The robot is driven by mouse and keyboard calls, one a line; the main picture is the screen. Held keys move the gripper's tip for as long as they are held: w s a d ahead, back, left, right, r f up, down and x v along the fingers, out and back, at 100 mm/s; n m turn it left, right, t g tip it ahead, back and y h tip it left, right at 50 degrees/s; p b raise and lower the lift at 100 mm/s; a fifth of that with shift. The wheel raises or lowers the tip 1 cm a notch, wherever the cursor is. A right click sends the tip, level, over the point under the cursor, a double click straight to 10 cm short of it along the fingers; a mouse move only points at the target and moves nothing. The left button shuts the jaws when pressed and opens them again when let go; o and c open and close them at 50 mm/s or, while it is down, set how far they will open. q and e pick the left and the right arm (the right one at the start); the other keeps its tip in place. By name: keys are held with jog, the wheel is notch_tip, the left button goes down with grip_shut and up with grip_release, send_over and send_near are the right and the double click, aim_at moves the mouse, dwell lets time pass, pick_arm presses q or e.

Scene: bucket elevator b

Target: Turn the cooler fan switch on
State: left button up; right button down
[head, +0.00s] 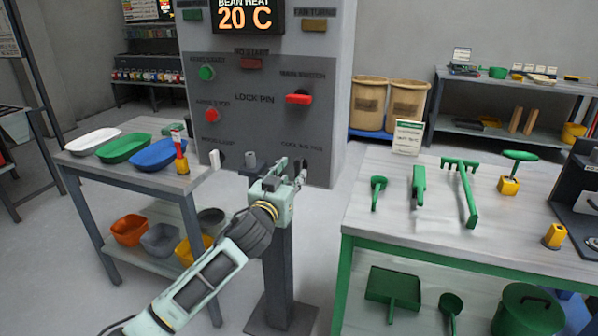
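The grey control panel (325,125) stands at the centre back. A small lettered label at its lower right looks like it names the cooling fan. A small dark switch (303,164) sits below this label, partly hidden by my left gripper. My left gripper (293,170) reaches up from the bottom left to just in front of this switch. Its fingers look apart, with the tips at the switch; I cannot tell whether they touch it. A red main switch handle (298,98) is higher on the panel and lies level. My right gripper is not in view.
A dark post (278,265) stands below my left gripper. A side table (90,168) with trays is on the left. A workbench (450,237) with green tools is on the right. The panel also bears a green button (207,73) and a red button (211,115).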

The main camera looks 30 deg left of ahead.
aim_at(297, 169)
pick_arm(q)
jog(key=x, duration=0.2)
jog(key=shift+w+f, duration=0.1)
jog(key=shift+w, duration=0.2)
jog(key=shift+w+a, duration=0.15)
jog(key=shift+w, duration=0.2)
jog(key=shift+w+a+b, duration=0.1)
jog(key=shift+w+b, duration=0.2)
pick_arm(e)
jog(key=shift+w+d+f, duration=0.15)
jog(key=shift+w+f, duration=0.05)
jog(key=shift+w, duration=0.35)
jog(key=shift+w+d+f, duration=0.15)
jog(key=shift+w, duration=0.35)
pick_arm(q)
grip_shut()
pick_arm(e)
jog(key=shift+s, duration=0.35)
